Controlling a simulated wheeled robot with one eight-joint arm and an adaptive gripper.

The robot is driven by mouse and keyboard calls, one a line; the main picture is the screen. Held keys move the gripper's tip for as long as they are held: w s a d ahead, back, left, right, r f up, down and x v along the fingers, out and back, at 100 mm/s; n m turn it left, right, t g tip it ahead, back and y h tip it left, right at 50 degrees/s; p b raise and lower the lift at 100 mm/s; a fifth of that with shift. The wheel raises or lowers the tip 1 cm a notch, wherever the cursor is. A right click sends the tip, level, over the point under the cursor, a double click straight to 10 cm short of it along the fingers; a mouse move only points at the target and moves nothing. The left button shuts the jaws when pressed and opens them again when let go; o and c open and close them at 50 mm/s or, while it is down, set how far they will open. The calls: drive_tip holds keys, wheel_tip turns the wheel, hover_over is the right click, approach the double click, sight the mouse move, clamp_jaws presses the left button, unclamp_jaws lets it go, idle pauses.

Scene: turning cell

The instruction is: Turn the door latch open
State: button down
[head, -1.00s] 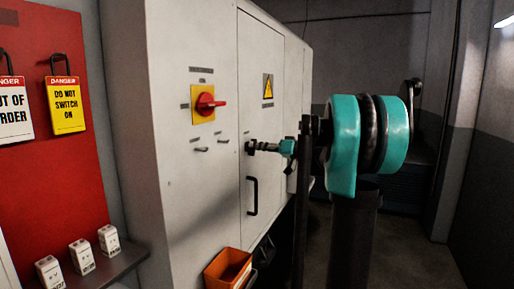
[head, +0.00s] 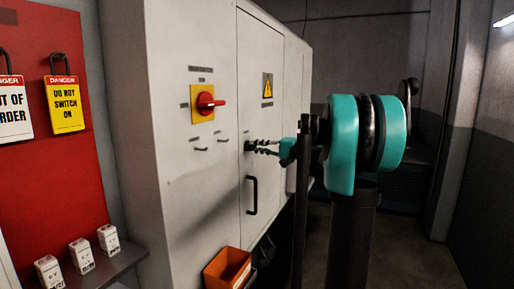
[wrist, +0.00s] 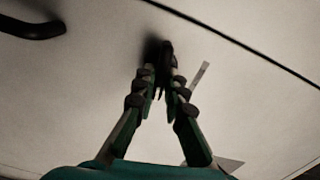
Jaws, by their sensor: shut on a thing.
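The door latch (wrist: 166,52) is a small dark piece on the pale cabinet door, at the top centre of the wrist view. My gripper (wrist: 161,80) has its two fingertips closed around it from both sides, and they partly hide it. In the head view my gripper (head: 256,147) reaches the left edge of the cabinet door (head: 260,60), just above the black door handle (head: 252,195). The latch itself is mostly hidden there by the fingers. Its exact turn angle is hard to tell.
A red rotary switch on a yellow plate (head: 206,104) sits left of the door. An orange bin (head: 228,268) stands below. A red board with warning tags (head: 66,104) and a shelf with small white boxes (head: 80,255) are at left.

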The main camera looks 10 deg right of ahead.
drive_tip(key=shift+m, duration=0.8)
drive_tip(key=c, duration=1.6)
unclamp_jaws()
drive_tip(key=shift+f, duration=0.1)
drive_tip(key=shift+d, duration=0.1)
drive_tip(key=v, duration=1.2)
